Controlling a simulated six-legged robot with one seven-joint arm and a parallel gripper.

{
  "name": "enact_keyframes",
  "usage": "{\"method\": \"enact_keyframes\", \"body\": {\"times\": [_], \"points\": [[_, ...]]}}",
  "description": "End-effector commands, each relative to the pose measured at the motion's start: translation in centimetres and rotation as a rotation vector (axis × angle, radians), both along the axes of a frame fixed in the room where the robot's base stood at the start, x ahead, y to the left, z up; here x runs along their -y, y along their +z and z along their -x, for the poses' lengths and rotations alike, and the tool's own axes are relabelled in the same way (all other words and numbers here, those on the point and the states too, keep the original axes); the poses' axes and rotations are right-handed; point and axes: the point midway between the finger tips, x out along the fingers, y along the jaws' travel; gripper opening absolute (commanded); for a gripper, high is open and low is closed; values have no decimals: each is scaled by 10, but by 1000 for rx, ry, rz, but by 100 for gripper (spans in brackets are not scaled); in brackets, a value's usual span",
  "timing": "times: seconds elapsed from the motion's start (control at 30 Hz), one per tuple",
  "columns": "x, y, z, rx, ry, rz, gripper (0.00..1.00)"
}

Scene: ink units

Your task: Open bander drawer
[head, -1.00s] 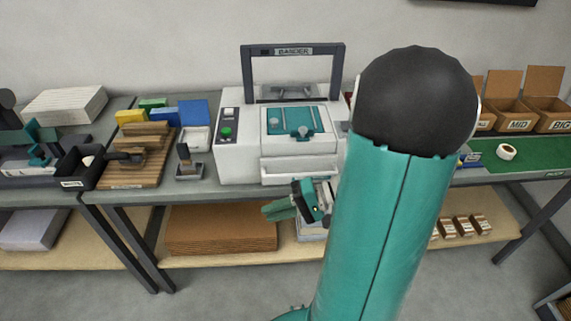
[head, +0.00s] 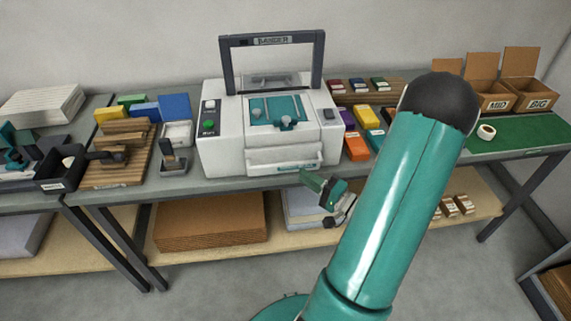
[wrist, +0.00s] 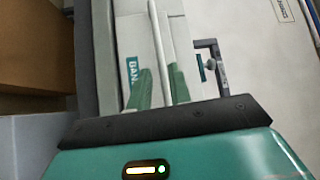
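The white bander (head: 222,150) stands on the table in the head view, with a dark arch labelled BANDER and a teal top plate. Its drawer (head: 268,157) is a pale front panel low on the machine; it looks shut or nearly so. My gripper (head: 305,174) is at the drawer's lower right front, fingers pointing at it. In the wrist view, the two green fingers of my gripper (wrist: 161,88) are apart, with a long pale bar (wrist: 157,40) of the drawer front running between them. Whether they touch it I cannot tell.
Colored boxes (head: 358,145) lie right of the bander. A small stamp-like tool (head: 174,160) and a wooden rack (head: 120,165) stand left. The table's front edge (head: 130,194) runs below my gripper. Brown sheets (head: 210,222) lie on the lower shelf. The floor in front is clear.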

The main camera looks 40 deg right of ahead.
Motion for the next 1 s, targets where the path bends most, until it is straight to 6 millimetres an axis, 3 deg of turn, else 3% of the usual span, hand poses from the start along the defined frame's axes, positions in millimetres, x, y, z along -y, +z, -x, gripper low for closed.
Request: {"method": "enact_keyframes", "body": {"times": [0.2,0.4,0.77,0.9,1.0], "points": [[-9,6,-43,1,5,3,20],[-14,9,-69,0,3,0,20],[-15,10,-76,-1,1,0,20],[-15,10,-76,-1,1,0,0],[-15,10,-76,-1,1,0,0]]}}
